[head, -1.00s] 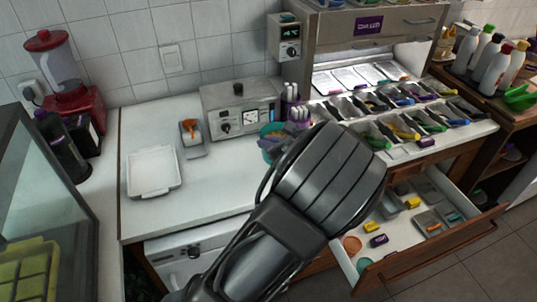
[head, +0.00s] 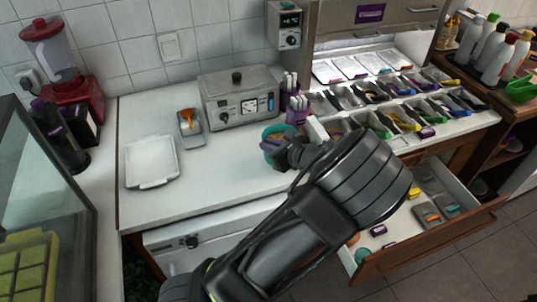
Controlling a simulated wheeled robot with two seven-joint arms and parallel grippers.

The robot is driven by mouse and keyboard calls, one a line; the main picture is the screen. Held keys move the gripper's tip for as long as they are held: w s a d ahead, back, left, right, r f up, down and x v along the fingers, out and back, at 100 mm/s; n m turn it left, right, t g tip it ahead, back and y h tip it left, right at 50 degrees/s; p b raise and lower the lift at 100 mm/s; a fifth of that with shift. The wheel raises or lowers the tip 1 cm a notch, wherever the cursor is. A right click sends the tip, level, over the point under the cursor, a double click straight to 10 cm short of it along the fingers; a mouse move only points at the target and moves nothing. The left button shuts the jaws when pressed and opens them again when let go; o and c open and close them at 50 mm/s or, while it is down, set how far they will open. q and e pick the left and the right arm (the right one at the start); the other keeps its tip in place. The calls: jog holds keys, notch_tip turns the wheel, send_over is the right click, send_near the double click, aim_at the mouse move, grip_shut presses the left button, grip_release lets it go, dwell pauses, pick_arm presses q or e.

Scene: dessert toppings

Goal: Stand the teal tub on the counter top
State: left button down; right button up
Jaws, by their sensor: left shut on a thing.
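The teal tub (head: 268,149) is in the head view, at the right part of the white counter top (head: 215,175), in front of the grey control box. It looks upright, with something brownish inside. My left gripper (head: 283,153) is shut on the tub's near right side. The gripper and wrist hide part of the tub. Its base is hard to make out, so I cannot tell whether it touches the counter or hangs just above it. My right gripper is not in view.
The grey control box (head: 239,98) and purple cups with white sticks (head: 297,110) stand close behind the tub. A white tray (head: 152,162) and a small grey dish (head: 191,127) lie to the left. An open drawer (head: 430,236) juts out at right. The counter between tray and tub is clear.

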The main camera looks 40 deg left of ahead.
pick_arm(q)
notch_tip(320, 180, down, 4)
jog(key=shift+r+p, duration=0.15)
jog(key=shift+p, duration=0.15)
jog(key=shift+f, duration=0.2)
jog(key=shift+f, duration=0.2)
jog(key=c, duration=1.5)
grip_release()
jog(key=shift+r, duration=0.1)
